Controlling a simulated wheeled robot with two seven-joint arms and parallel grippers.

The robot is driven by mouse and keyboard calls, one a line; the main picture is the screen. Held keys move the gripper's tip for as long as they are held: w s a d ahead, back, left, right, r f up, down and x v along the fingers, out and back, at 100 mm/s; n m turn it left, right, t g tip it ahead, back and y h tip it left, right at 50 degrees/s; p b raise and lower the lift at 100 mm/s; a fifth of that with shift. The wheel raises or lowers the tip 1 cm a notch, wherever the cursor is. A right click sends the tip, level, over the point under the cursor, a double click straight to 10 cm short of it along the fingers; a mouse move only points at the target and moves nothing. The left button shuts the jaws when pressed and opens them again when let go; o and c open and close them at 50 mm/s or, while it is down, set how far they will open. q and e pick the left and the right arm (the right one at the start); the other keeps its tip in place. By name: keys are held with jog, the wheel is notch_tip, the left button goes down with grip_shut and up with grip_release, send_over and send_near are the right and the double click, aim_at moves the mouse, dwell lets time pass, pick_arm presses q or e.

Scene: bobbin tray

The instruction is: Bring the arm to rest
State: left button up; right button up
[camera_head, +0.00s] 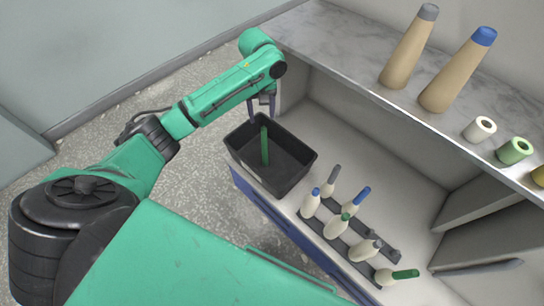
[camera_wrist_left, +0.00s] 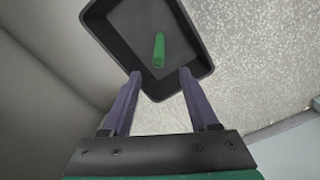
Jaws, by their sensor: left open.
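My left arm (camera_head: 225,92) reaches in from the left in the head view. My left gripper (camera_head: 262,112) hangs at the far edge of a black tray (camera_head: 291,177). In the left wrist view the gripper (camera_wrist_left: 158,82) is open with nothing between its fingers. The tray (camera_wrist_left: 108,35) lies beyond the fingertips there. A green bobbin (camera_head: 264,146) is in the tray, apart from the fingers; it also shows in the wrist view (camera_wrist_left: 159,50). My right gripper is not in view.
Several cream bobbins with coloured tips (camera_head: 337,227) stand on dark racks (camera_head: 352,222) right of the tray. The upper shelf (camera_head: 350,52) holds two tall tan cones (camera_head: 408,50) and several small spools (camera_head: 480,129). Speckled floor (camera_head: 200,175) is free left of the bench.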

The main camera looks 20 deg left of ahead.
pick_arm(q)
jog(key=shift+r, duration=1.1)
